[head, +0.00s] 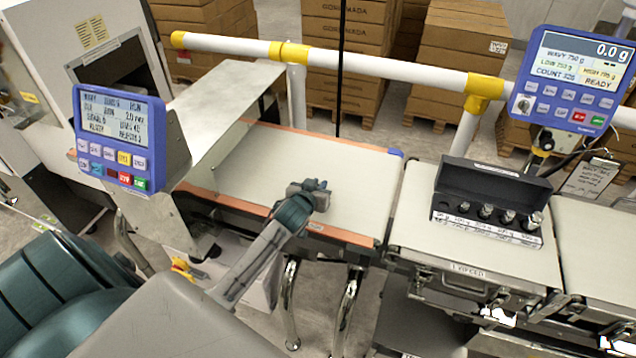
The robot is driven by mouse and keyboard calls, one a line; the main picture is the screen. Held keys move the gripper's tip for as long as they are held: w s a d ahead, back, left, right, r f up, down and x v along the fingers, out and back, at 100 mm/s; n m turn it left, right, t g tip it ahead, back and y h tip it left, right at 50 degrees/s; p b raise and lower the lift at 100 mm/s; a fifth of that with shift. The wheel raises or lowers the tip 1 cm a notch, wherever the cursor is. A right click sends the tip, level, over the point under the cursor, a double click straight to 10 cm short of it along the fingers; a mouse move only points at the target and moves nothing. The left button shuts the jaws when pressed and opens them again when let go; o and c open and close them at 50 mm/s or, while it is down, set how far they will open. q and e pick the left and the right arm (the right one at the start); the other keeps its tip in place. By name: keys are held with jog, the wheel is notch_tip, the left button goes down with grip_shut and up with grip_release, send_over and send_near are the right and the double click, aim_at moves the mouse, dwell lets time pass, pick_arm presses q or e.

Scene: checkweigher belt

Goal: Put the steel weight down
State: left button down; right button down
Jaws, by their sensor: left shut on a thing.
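My left gripper (314,187) is over the pale belt (270,160), near its front orange edge. It is shut, and what it holds is small and mostly hidden by the fingers, so I cannot make out the steel weight's shape there. I cannot tell how far the gripper is above the belt. An open black weight case (487,182) sits to the right on the weighing section, with several steel weights (508,217) standing in a row along its labelled front. My right gripper is not in view.
The right display (575,75) reads 0.0 g and READY. A second blue panel (118,137) stands at the left, beside a metal cover (215,105). A white and yellow rail (380,68) runs behind the belt. The belt around the gripper is clear.

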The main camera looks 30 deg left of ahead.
pick_arm(q)
jog(key=shift+f, duration=0.2)
jog(key=c, duration=1.4)
grip_release()
jog(key=shift+r, duration=0.1)
